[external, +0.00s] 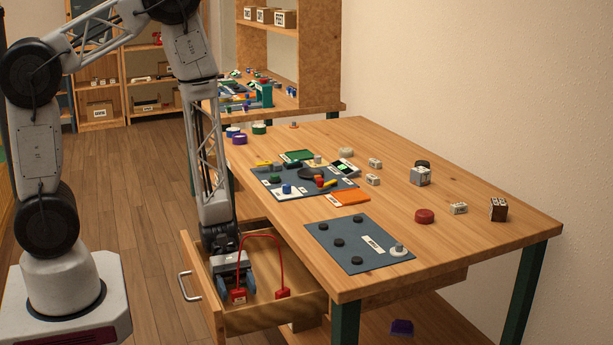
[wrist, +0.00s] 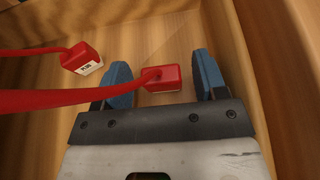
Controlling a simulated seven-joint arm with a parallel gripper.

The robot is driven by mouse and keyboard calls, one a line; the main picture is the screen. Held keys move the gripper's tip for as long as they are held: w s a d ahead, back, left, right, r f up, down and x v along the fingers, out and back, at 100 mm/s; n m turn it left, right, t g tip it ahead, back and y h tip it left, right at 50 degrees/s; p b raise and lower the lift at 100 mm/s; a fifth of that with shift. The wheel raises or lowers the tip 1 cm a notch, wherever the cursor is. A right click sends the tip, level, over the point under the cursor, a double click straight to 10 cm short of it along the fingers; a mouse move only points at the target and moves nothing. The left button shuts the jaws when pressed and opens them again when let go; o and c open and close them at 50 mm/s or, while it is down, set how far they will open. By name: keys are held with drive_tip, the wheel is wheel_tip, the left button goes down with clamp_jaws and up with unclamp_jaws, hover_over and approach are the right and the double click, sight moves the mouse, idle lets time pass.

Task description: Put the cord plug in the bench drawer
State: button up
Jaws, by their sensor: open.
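The bench drawer (external: 262,318) is pulled out, and my gripper (external: 236,282) reaches down inside it. The red cord (external: 281,250) arches up between two red block-like plugs in the drawer. One cord plug (external: 238,297) is by my gripper; in the wrist view this plug (wrist: 163,78) lies between the two blue fingers of my gripper (wrist: 163,80), with gaps at both sides. The other plug (external: 283,293) stands apart to the right; in the wrist view this plug (wrist: 82,58) has a white label and lies outside the fingers. My gripper is open and holds nothing.
The drawer's wooden walls (wrist: 240,40) are close around my gripper. The bench top (external: 450,250) above holds a dark mat (external: 345,255) with black discs, a red disc (external: 425,216) and several small blocks. The drawer handle (external: 187,287) sticks out at the left.

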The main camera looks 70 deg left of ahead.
drive_tip(key=shift+v, duration=5.15)
drive_tip(key=shift+r, duration=0.1)
drive_tip(key=shift+r+m, duration=0.3)
drive_tip(key=shift+r, duration=0.25)
drive_tip(key=s+r+m+t+y, duration=0.1)
drive_tip(key=s+r+m+y, duration=0.3)
drive_tip(key=r, duration=0.8)
drive_tip(key=s+a+r+m+y, duration=0.1)
drive_tip(key=s+r+m+y, duration=0.3)
drive_tip(key=r, duration=0.9)
drive_tip(key=s+a+r+m+t+y, duration=0.1)
drive_tip(key=s+r+m+y, duration=0.4)
drive_tip(key=r+m, duration=0.4)
drive_tip(key=shift+a+r+m+t, duration=0.2)
drive_tip(key=shift+r+m+t, duration=0.1)
drive_tip(key=shift+r, duration=1.7)
drive_tip(key=shift+w, duration=0.1)
